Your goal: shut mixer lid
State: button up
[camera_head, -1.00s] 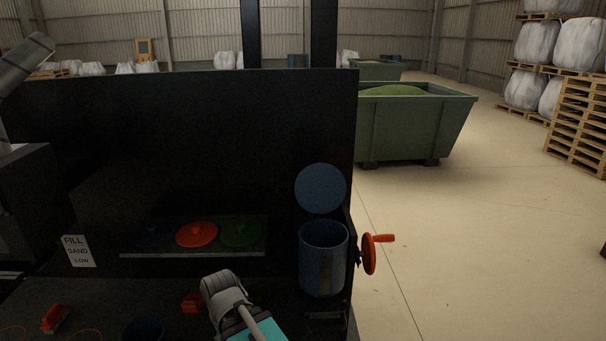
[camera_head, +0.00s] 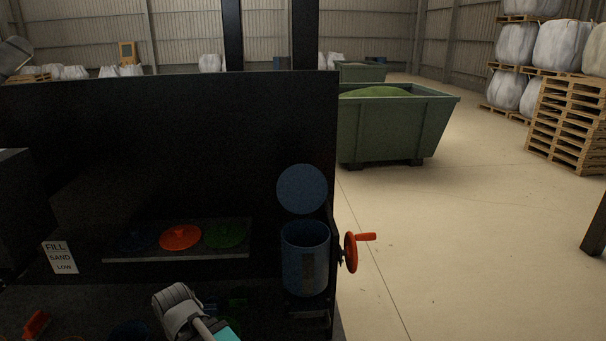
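The mixer (camera_head: 305,262) is a dark blue drum at the right end of the dark workbench. Its round blue lid (camera_head: 302,189) stands raised and open above and behind the drum's rim. A red crank wheel with a handle (camera_head: 352,250) sits on the mixer's right side. My arm shows at the bottom centre, left of the mixer and apart from it, with a grey rounded part and a teal part. My gripper's fingers cannot be made out, so whether it is open or shut is unclear.
A shelf holds a dark blue, an orange (camera_head: 180,237) and a green lid (camera_head: 225,235). A sign (camera_head: 60,257) reads "FILL SAND LOW". A tall dark panel (camera_head: 170,150) backs the bench. A green skip (camera_head: 395,125) stands behind. The floor to the right is mostly clear.

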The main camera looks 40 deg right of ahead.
aim_at(302, 188)
jog(key=z, duration=0.05)
jog(key=k, duration=1.45)
jog(key=z, duration=1.15)
jog(key=i, duration=1.05)
